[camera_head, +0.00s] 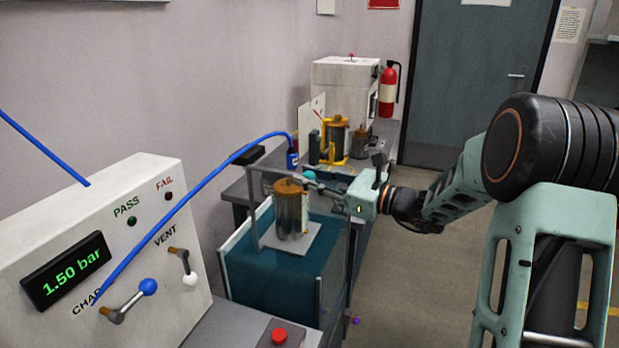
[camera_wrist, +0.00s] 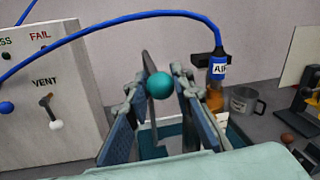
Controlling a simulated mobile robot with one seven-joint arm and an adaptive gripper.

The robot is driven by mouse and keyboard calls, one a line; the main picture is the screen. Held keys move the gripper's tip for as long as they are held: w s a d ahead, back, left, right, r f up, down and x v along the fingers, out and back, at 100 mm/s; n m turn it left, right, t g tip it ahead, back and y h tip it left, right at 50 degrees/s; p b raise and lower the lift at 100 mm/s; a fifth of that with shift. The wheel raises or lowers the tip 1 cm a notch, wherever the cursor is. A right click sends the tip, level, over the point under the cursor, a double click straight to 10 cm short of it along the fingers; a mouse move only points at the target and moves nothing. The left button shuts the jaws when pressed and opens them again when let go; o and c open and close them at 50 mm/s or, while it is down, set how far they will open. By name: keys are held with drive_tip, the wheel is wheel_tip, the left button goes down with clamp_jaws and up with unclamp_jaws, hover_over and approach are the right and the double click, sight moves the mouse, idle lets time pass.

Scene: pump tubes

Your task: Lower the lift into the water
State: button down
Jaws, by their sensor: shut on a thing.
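The water tank (camera_head: 236,252) stands in the middle of the head view, with clear walls and teal water (camera_head: 262,278). The lift is a grey frame with a pale platform (camera_head: 301,240) over the tank. A metal cylinder with a brass-coloured top (camera_head: 291,207) stands upright on the platform. A teal ball knob (camera_wrist: 159,86) sits between the fingers in the wrist view. My gripper (camera_head: 314,182) is shut on this knob, above the tank's right side. It also shows in the wrist view (camera_wrist: 157,98). The fingers hide part of the lift and tank there.
A white test panel (camera_head: 120,240) reads 1.50 bar, with CHARGE and VENT levers, at the left. A blue hose (camera_head: 200,182) arches over to an AIR fitting (camera_wrist: 219,70) behind the tank. Yellow fixtures (camera_head: 337,140) stand on the bench beyond. Floor is clear at the right.

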wheel_tip(320, 180, down, 23)
drive_tip(key=b, duration=1.2)
drive_tip(key=shift+r, duration=0.15)
drive_tip(key=shift+s, duration=0.15)
drive_tip(key=c, duration=1.9)
unclamp_jaws()
drive_tip(key=shift+o, duration=1.1)
drive_tip(key=shift+r, duration=0.1)
drive_tip(key=v, duration=1.2)
